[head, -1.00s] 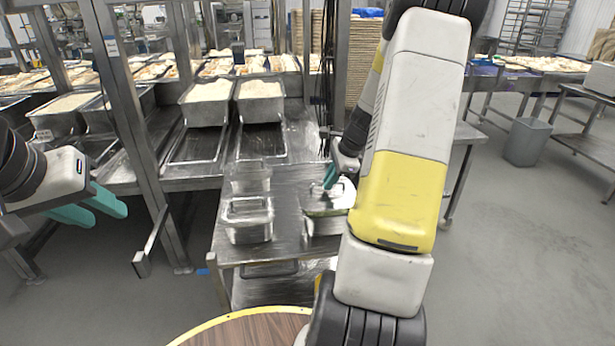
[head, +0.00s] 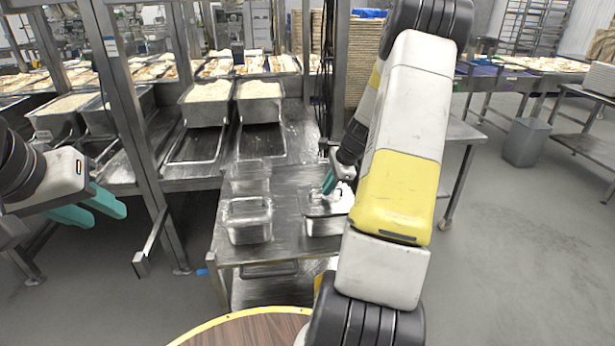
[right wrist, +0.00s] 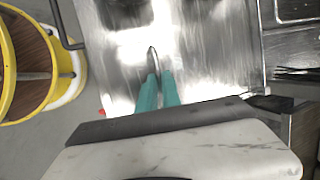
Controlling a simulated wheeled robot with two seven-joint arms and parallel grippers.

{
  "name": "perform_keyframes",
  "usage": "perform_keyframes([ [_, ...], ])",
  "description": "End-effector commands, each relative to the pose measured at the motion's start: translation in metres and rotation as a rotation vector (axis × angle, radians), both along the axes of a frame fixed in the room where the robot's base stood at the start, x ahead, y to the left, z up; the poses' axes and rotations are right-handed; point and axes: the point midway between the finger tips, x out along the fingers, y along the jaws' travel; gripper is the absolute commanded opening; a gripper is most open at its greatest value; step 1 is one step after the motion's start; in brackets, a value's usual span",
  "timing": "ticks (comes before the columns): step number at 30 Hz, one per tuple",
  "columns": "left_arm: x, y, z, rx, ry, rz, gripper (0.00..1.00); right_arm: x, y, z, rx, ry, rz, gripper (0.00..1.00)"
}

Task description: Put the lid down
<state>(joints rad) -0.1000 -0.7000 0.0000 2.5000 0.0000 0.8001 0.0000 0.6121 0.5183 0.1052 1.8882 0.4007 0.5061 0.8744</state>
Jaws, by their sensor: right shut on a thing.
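My right gripper (head: 328,184) is over the low steel table, shut on the handle of a shiny steel lid (head: 336,206). The lid lies roughly level at the top of the right-hand steel container (head: 322,228); I cannot tell whether it rests on the rim. My arm hides the right side of both. In the right wrist view, the teal fingers (right wrist: 159,84) are close together on the thin handle (right wrist: 152,55), with bright metal beyond. My left gripper (head: 106,210) is open and empty at the far left, its two teal fingers apart.
Another steel container (head: 249,232) stands to the left on the low table (head: 285,250), with a clear container (head: 250,180) behind it. Two pans of rice (head: 260,90) sit at the back. A metal post (head: 135,130) stands between my left gripper and the table.

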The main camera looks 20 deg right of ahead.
Motion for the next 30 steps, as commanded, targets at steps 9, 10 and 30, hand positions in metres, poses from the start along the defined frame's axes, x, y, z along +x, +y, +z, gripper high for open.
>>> perform_keyframes([
  [9, 0.000, 0.000, 0.000, 0.000, 0.000, 0.000, 0.36, 0.000, 0.000, -0.007, 0.000, 0.000, -0.001, 0.00],
  [10, 0.000, 0.000, 0.000, 0.000, 0.000, 0.000, 0.36, 0.000, 0.000, -0.008, 0.000, 0.001, -0.001, 0.10],
  [30, 0.000, 0.000, 0.000, 0.000, 0.000, 0.000, 0.36, -0.006, -0.005, 0.023, -0.002, -0.003, -0.003, 0.30],
])
